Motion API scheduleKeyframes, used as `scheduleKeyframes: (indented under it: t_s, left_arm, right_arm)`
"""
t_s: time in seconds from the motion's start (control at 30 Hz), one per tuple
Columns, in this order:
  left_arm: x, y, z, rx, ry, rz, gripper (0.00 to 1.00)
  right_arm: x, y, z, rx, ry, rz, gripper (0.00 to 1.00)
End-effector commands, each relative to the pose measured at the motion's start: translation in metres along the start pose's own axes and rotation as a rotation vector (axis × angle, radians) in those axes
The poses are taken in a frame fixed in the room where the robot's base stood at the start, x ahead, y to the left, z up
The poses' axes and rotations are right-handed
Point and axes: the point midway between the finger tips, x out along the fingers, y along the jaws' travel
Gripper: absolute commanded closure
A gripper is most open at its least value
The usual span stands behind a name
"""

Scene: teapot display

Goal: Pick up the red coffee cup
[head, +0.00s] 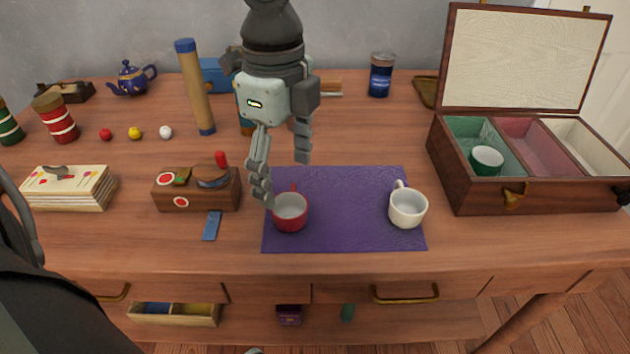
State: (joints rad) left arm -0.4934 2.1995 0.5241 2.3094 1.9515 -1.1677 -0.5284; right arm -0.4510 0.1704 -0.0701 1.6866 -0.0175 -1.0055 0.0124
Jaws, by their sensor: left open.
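The red coffee cup (290,221) stands upright on the left part of a purple mat (340,235), its pale inside facing up and its handle at the back. My left gripper (283,179) is open and empty, pointing down just behind and above the cup. One finger reaches down by the cup's left rear side; I cannot tell if it touches. The other finger is higher, to the right. My right gripper is not in view.
A white cup (407,208) stands on the mat's right part. An open wooden case (480,190) holding a green cup (486,160) stands at the right. A wooden block set (196,191) and a blue piece (212,226) lie left of the mat. A tall cylinder (196,90) stands behind.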

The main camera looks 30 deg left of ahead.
Motion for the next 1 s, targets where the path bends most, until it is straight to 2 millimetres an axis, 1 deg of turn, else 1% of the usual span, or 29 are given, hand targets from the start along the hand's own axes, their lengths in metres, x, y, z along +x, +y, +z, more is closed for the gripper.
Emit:
scheduleKeyframes:
  t_s: [0.1,0.33,0.5,0.6,0.7,0.9,1.0]
  left_arm:
    - [0.009,0.003,-0.002,0.007,-0.002,0.011,0.26]
    - [0.036,0.002,-0.002,0.006,-0.002,0.010,0.26]
    - [0.063,0.001,-0.002,0.006,-0.002,0.011,0.26]
    - [0.073,0.001,-0.002,0.006,-0.002,0.009,0.26]
    - [0.078,0.001,-0.002,0.006,-0.002,0.008,0.26]
    - [0.077,0.001,-0.002,0.005,-0.001,0.007,0.26]
    - [0.077,0.001,-0.002,0.005,-0.001,0.007,0.39]
  right_arm:
    - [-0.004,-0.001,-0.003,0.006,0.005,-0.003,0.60]
    - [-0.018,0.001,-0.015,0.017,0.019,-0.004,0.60]
    - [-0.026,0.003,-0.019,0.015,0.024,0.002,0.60]
    - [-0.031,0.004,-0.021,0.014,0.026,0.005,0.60]
    - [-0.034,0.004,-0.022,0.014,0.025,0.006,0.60]
    - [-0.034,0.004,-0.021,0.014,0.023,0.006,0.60]
    - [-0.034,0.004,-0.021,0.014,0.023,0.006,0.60]
